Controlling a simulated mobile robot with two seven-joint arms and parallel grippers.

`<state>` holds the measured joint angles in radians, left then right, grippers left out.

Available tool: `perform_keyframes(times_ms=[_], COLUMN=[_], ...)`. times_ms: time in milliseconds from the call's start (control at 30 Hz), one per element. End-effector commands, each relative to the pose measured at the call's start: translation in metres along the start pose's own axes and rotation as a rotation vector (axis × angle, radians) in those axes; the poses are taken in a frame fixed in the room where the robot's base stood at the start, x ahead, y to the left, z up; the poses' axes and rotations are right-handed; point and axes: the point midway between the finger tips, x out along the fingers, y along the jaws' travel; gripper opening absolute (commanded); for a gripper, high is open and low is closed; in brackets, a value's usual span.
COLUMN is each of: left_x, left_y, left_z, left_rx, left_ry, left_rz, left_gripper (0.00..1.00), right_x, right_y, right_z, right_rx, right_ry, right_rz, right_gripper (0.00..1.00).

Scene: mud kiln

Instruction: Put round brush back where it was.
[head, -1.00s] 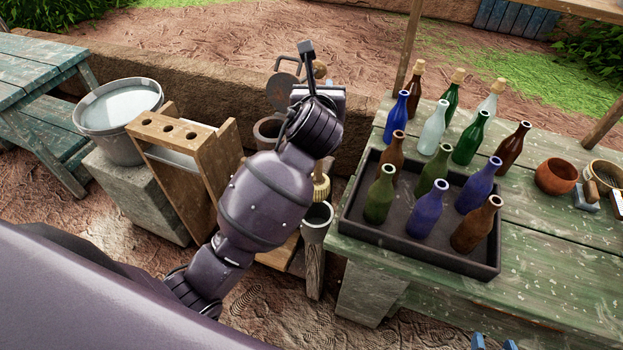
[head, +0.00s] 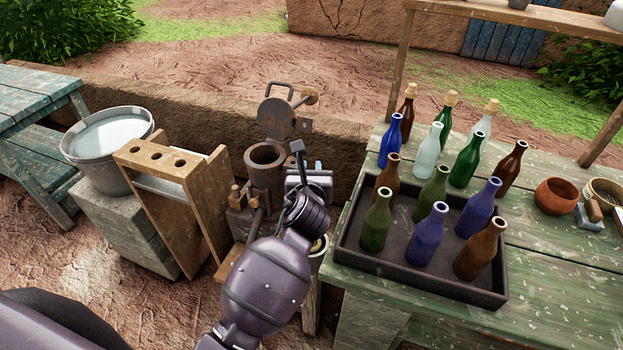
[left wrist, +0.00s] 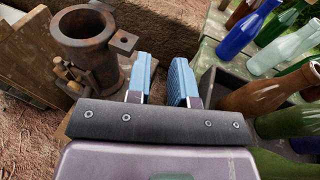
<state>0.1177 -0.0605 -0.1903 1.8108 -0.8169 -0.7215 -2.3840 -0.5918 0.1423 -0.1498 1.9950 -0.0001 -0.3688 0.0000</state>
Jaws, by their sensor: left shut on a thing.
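My left gripper (head: 314,172) is past the end of my left arm, at the left end of the green table. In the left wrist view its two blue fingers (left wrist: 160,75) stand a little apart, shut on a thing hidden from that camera. I take this to be the round brush. A small tan piece (head: 318,244), perhaps its head, shows below the gripper at the mouth of a grey tube-shaped holder (head: 313,265). My arm covers most of both, so I cannot tell how deep the piece sits. My right gripper is not in view.
A black tray (head: 350,250) of bottles stands on the green table (head: 560,265), close right of the gripper. A rusty iron mould (head: 265,165) with an open lid is left of it. A wooden rack (head: 200,200) and a water bucket (head: 105,140) stand farther left.

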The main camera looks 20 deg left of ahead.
Motion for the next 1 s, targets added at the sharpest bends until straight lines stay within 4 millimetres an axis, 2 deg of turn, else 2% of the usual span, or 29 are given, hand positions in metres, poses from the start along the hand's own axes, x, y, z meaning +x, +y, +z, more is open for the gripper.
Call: perform_keyframes(times_ms=[33, 133, 533, 567, 700, 733, 1000], left_x=[0.002, 0.004, 0.005, 0.005, 0.005, 0.005, 0.005], left_y=[0.0, 0.0, 0.0, 0.0, 0.0, 0.0, 0.0], left_z=[-0.013, -0.022, -0.024, -0.025, -0.025, -0.025, -0.024], left_rx=[-0.001, 0.0, 0.001, 0.0, 0.0, 0.0, 0.0], left_ry=[0.005, 0.003, 0.0, 0.001, 0.001, 0.001, 0.001], left_rz=[0.0, -0.001, -0.002, -0.001, -0.001, -0.001, -0.001], left_gripper=[0.0, 0.0, 0.0, 0.23, 0.44, 0.47, 0.47], right_x=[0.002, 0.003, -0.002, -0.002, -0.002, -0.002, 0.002], right_y=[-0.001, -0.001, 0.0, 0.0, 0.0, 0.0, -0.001], right_z=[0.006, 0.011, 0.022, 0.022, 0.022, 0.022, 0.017], right_rx=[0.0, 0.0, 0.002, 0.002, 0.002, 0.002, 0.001], right_ry=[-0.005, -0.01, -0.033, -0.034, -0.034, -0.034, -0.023], right_rz=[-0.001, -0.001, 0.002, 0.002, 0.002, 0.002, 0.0], right_gripper=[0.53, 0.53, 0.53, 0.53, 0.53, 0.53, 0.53])
